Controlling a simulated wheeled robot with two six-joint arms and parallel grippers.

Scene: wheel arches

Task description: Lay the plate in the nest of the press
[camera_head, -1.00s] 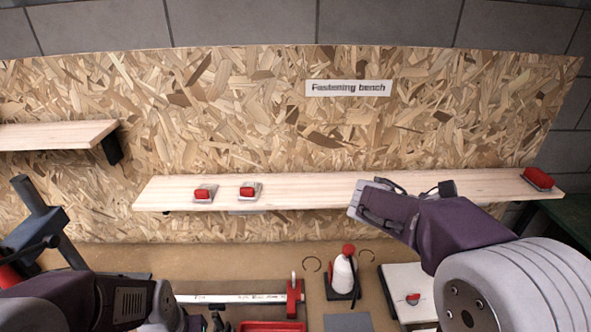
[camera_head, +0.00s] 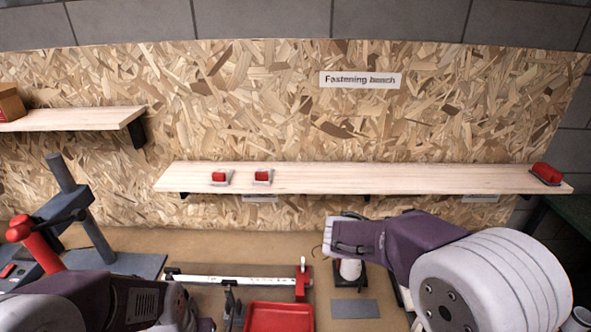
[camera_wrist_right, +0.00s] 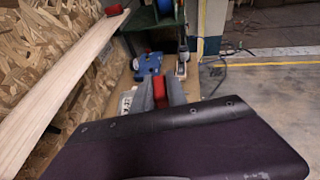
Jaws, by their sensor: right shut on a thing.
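The press (camera_head: 72,210) stands at the left, with dark grey columns, a red-knobbed lever and a flat base; my left arm covers part of it and I cannot make out the nest. In the right wrist view my right gripper (camera_wrist_right: 160,95) appears as grey parts shut around a red thing (camera_wrist_right: 159,92); I cannot tell whether this is the plate. My left gripper (camera_head: 178,308) is low at the left, its jaws not visible. A flat grey piece (camera_head: 355,308) lies on the bench.
A shorter shelf (camera_head: 80,119) is at upper left.

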